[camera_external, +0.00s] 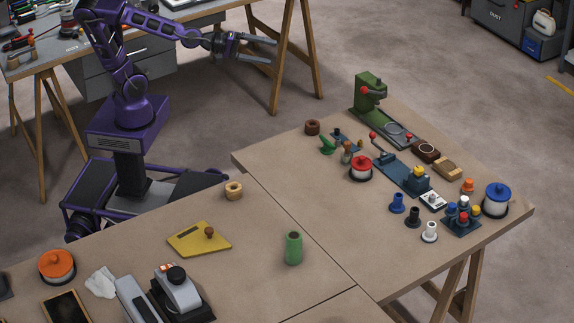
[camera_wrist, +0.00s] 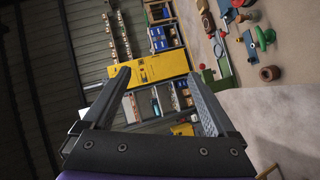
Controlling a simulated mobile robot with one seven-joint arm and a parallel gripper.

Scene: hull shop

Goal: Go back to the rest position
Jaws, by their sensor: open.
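My gripper (camera_external: 262,49) is at the end of my purple arm, held out to the right in the external view. It is above the floor, between the back bench and the right-hand table, and apart from both. Its two fingers are spread with nothing between them. In the wrist view the open fingers (camera_wrist: 160,100) frame a yellow cabinet (camera_wrist: 160,70) and shelving in the distance. That view is turned on its side.
The right table (camera_external: 290,150) holds a green press (camera_external: 369,92), a red-lidded jar (camera_external: 361,168) and a blue-lidded jar (camera_external: 496,198). The near table (camera_external: 250,270) carries a green cylinder (camera_external: 293,248) and a yellow plate (camera_external: 190,243). Floor around my gripper is clear.

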